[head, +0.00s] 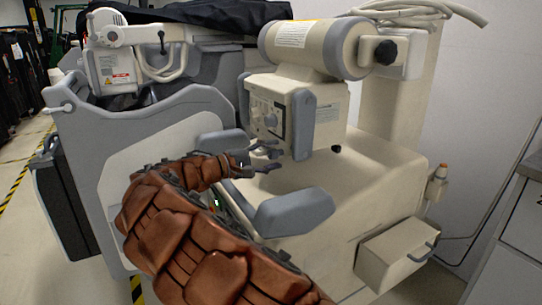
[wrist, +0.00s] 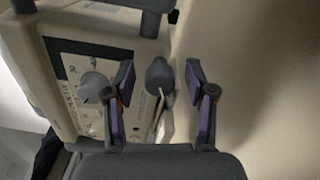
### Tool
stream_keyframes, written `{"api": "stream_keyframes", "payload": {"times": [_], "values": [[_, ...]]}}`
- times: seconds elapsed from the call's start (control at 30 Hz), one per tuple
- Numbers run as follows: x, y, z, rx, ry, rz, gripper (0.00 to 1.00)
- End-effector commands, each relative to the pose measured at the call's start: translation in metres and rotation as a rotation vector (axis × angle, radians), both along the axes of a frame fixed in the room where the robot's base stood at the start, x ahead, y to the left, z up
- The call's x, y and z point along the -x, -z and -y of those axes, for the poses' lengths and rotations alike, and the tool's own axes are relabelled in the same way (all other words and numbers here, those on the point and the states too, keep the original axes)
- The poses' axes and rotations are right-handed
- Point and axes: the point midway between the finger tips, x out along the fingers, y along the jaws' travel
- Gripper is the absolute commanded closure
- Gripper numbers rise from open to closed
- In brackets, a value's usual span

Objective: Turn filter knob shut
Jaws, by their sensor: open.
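The control panel (head: 267,113) is on the front of the cream box under the large cylinder. It also shows in the wrist view (wrist: 70,62), with a light grey round knob (wrist: 93,87) on it, left of my fingers. A dark grey rounded knob (wrist: 160,74) shows between my fingers at the panel's right edge. No readable label tells which knob is the filter knob. My gripper (head: 273,157) is open and empty, just below and in front of the box. Its two fingers stand apart in the wrist view (wrist: 159,84), and I see no contact with either knob.
Grey padded handles (head: 303,128) flank the box. A curved grey armrest (head: 292,213) lies below my gripper. The cream cart body (head: 375,165) spreads to the right, with a small drawer box (head: 395,255). A grey-sided cart frame (head: 165,112) stands left.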

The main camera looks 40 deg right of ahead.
Motion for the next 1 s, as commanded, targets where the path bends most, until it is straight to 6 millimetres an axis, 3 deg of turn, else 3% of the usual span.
{"api": "stream_keyframes", "payload": {"times": [0.23, 0.7, 1.0], "values": [[-0.002, 0.0, -0.013, 0.001, -0.001, 0.001, 0.45], [-0.009, 0.001, -0.096, -0.001, -0.003, 0.0, 0.45], [-0.01, 0.001, -0.119, 0.0, 0.001, -0.001, 0.45]]}}
